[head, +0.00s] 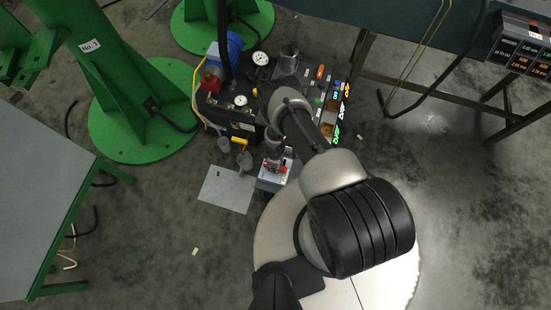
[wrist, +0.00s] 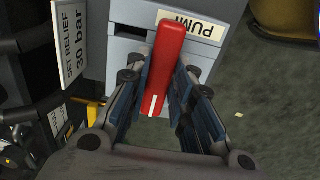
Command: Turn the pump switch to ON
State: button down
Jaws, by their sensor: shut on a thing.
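The pump switch is a red lever (wrist: 168,55) with a white line near its lower end, on a grey box (wrist: 118,45) labelled PUMP. My gripper (wrist: 160,82) has its two dark fingers on either side of the red lever and is shut on it. The lever leans slightly in the wrist view. In the head view the switch box (head: 271,183) stands at the front of the pump unit, with my gripper (head: 274,160) over it and hiding part of it. I see no ON or OFF mark.
The pump unit has gauges (head: 260,58) and a panel of small coloured signs (head: 340,100). A grey plate (head: 227,190) lies on the floor left of the box. Green stands (head: 140,110) are farther left.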

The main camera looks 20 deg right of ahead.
dwell(0.4)
jog(key=c, duration=1.4)
grip_release()
